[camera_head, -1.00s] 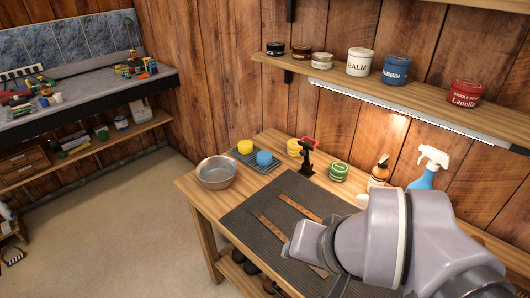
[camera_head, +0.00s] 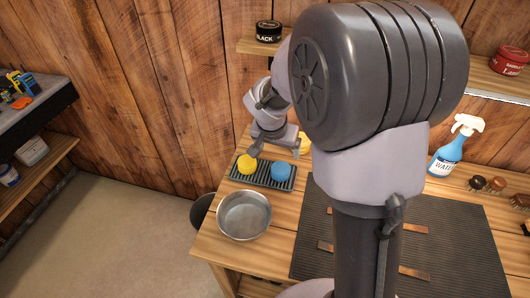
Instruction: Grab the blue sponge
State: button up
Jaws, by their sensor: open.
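The blue sponge (camera_head: 281,172) sits on the right part of a dark ribbed tray (camera_head: 263,184) at the bench's back left. A yellow sponge (camera_head: 246,164) sits beside it on the left part of the tray. My gripper (camera_head: 276,151) is open and empty, above and behind the tray, apart from the blue sponge as far as I can tell. My arm covers much of the bench's middle and back.
A metal bowl (camera_head: 244,214) stands in front of the tray. A dark mat (camera_head: 460,246) with wooden strips covers the bench's right part. A blue spray bottle (camera_head: 446,158) stands behind it. A shelf with a black tin (camera_head: 268,31) is above.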

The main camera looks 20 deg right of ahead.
jog(key=b, duration=0.3)
send_near(281, 168)
jog(key=x, duration=0.5)
jog(key=shift+w+d, duration=0.1)
jog(key=shift+d, duration=0.35)
jog(key=f+b, duration=0.1)
jog(key=f, duration=0.1)
jog(key=w+f+b, duration=0.1)
jog(key=f, duration=0.1)
jog(key=shift+w+f, duration=0.1)
jog(key=shift+f, duration=0.3)
jog(key=shift+w+d+f, duration=0.15)
jog(key=shift+f, duration=0.15)
jog(key=shift+r, duration=0.15)
jog(key=shift+c, duration=0.5)
